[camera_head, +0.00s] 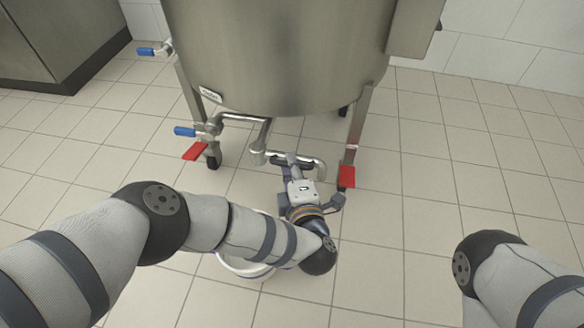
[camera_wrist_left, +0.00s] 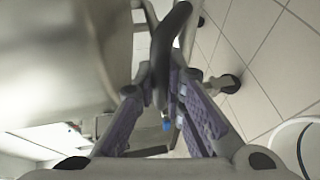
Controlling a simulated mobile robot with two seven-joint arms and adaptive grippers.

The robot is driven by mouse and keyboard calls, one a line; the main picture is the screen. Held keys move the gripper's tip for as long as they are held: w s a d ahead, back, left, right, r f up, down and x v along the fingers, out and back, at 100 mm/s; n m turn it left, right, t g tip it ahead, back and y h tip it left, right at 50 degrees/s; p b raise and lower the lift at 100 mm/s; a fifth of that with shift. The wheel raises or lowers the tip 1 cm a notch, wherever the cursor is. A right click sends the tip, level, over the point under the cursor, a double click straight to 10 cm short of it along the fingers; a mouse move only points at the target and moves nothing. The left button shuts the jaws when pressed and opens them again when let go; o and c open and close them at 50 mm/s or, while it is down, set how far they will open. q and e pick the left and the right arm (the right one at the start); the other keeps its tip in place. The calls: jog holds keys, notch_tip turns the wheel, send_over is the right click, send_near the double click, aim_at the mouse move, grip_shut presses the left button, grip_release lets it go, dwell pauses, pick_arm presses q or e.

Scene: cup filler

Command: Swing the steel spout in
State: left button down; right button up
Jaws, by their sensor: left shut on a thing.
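The steel spout (camera_head: 310,163) is a bent pipe under the tank, reaching right from a vertical pipe with a joint. My left gripper (camera_head: 291,162) is at the spout, shut on its dark grip. In the left wrist view my fingers (camera_wrist_left: 165,85) close around the dark curved grip (camera_wrist_left: 174,30) of the spout. The gripper hides part of the spout in the head view. My right forearm shows at the lower right of the head view, but its gripper is out of frame.
The large steel tank (camera_head: 270,50) stands on wheeled legs with red pedals (camera_head: 346,177). Blue-handled valves (camera_head: 184,131) are at its left. A white bucket (camera_head: 243,268) stands on the floor, partly hidden below my left forearm. Tiled floor at the right is clear.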

pick_arm(q)
jog(key=shift+w+d, duration=0.1)
jog(key=shift+w, duration=0.05)
jog(key=shift+r, duration=0.1)
dwell(0.3)
jog(key=c, duration=1.7)
grip_release()
jog(key=shift+o, duration=0.2)
jog(key=v, duration=1.2)
jog(key=shift+d, duration=0.15)
